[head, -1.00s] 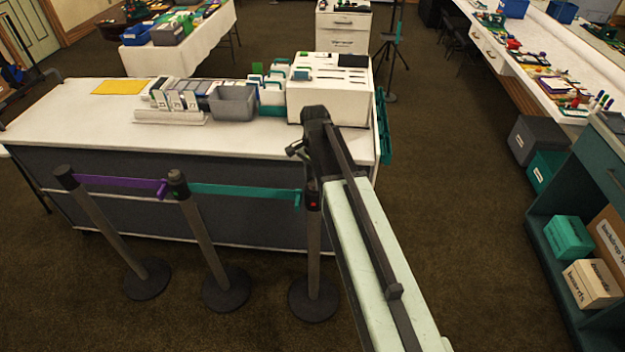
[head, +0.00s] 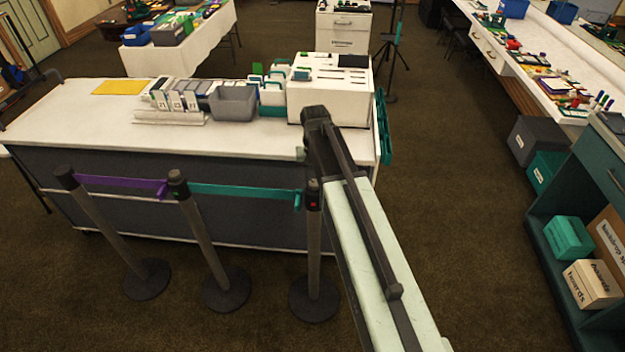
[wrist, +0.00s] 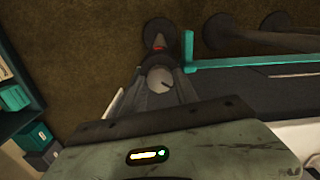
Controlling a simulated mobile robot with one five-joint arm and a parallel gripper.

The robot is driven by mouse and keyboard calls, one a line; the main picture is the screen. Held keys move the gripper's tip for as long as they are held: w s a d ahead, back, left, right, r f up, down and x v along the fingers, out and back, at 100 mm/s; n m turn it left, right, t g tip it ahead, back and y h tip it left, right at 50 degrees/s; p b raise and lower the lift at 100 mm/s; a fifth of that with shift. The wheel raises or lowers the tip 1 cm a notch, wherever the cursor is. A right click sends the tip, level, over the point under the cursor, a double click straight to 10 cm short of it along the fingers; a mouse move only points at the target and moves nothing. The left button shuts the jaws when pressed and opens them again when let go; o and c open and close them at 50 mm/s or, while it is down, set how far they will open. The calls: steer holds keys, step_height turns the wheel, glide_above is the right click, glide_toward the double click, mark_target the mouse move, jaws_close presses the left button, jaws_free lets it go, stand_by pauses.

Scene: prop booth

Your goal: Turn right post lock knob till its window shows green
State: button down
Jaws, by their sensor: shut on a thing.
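The right post (head: 314,240) stands upright in front of the white-topped counter. Its window (head: 313,203) is red, and red also shows on the post in the wrist view (wrist: 158,48). The lock knob (wrist: 160,78) is a round grey disc with a dark pointer line, seen in the wrist view. My gripper (wrist: 160,87) is shut on the knob, with a grey finger on either side of it. In the head view the fingers are mostly hidden by my arm.
A teal belt (head: 245,191) joins the right post to the middle post (head: 205,240); a purple belt (head: 120,182) runs on to the left post (head: 108,235). The counter (head: 90,115) is close behind. Carpet is clear to the right, before the teal shelf unit (head: 545,250).

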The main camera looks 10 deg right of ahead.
mark_target(314, 182)
steer(key=n, duration=0.5)
steer(key=shift+w+n, duration=0.15)
steer(key=shift+n, duration=0.15)
stand_by(0.4)
steer(key=c, duration=0.9)
jaws_free()
step_height(314, 182, up, 8)
steer(key=p, duration=0.8)
steer(key=shift+f, duration=0.1)
steer(key=shift+f, duration=0.1)
